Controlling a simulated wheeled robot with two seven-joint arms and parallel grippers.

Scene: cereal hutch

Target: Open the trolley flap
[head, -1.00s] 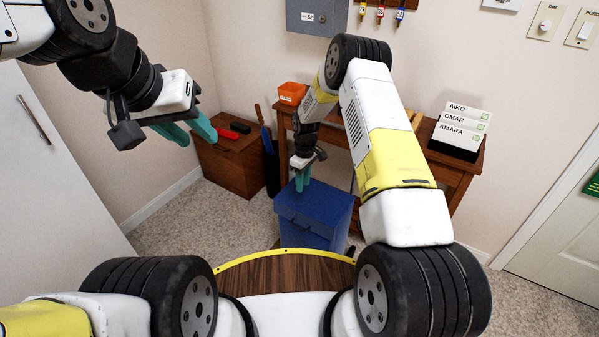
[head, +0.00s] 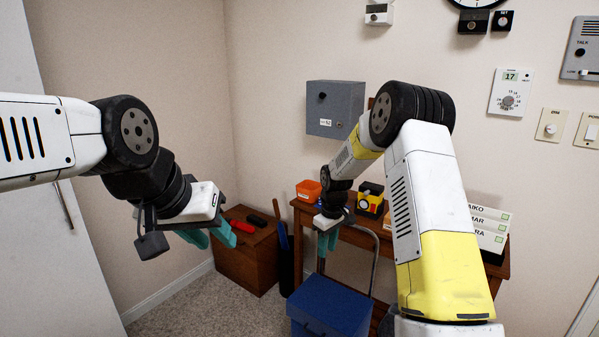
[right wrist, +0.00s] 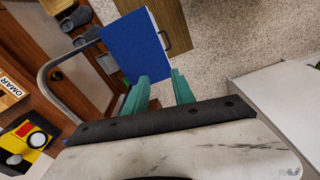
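The trolley is a blue box (head: 330,308) with a closed-looking blue lid, at the bottom middle of the head view. Its grey tube handle (head: 374,262) rises behind it. In the right wrist view the blue top (right wrist: 136,48) lies beyond my fingers, with the grey handle (right wrist: 45,85) to its left. My right gripper (head: 327,242) is above the box, apart from it. Its teal fingers (right wrist: 160,90) are spread and empty. My left gripper (head: 212,236) hangs at the left, far from the trolley, its teal fingers apart and empty.
A wooden desk (head: 306,208) stands behind the trolley, carrying an orange bin (head: 309,191), a yellow and black device (head: 370,198) and name cards (head: 490,222). A brown cabinet (head: 245,262) is at the left. A grey wall box (head: 335,108) hangs above. Carpet (head: 180,305) is free at front left.

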